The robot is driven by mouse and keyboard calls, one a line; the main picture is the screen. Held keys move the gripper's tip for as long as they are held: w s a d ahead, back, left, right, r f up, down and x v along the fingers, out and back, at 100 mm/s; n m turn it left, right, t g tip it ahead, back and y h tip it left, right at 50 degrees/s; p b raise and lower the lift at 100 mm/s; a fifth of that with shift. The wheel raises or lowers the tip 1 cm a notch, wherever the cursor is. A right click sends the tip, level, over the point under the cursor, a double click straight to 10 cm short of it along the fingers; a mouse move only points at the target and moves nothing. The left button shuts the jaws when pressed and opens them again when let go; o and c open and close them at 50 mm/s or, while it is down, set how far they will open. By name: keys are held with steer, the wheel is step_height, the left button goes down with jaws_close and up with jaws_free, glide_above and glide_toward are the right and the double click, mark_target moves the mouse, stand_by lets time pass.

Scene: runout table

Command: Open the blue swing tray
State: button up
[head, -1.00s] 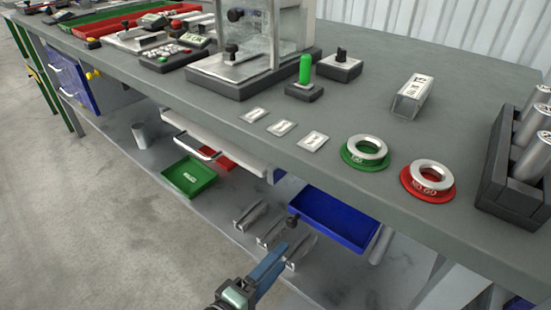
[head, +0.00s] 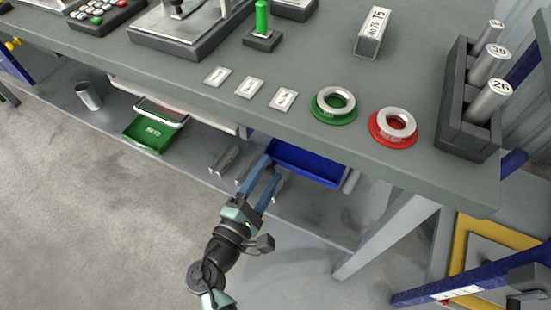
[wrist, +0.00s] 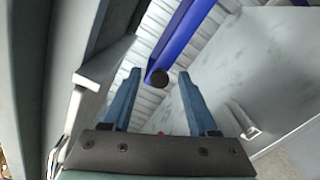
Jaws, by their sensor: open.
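The blue swing tray (head: 318,165) hangs under the front edge of the table, showing as a shallow blue box just below the tabletop. In the wrist view I see its blue edge (wrist: 186,32) running up and to the right, with a dark round knob (wrist: 160,77) at its near end. My gripper (head: 270,168) is at the left end of the tray. Its two blue fingers are spread, and in the wrist view my gripper (wrist: 160,84) has the knob in the gap between its fingertips, with space on both sides.
The tabletop (head: 195,95) overhangs the tray. A green tray (head: 155,134) and grey brackets (head: 224,160) lie on the lower shelf. A table leg (head: 385,235) stands to the right. The floor in front is clear.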

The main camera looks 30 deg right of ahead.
mark_target(307, 156)
steer(key=shift+x, duration=2.05)
jaws_close()
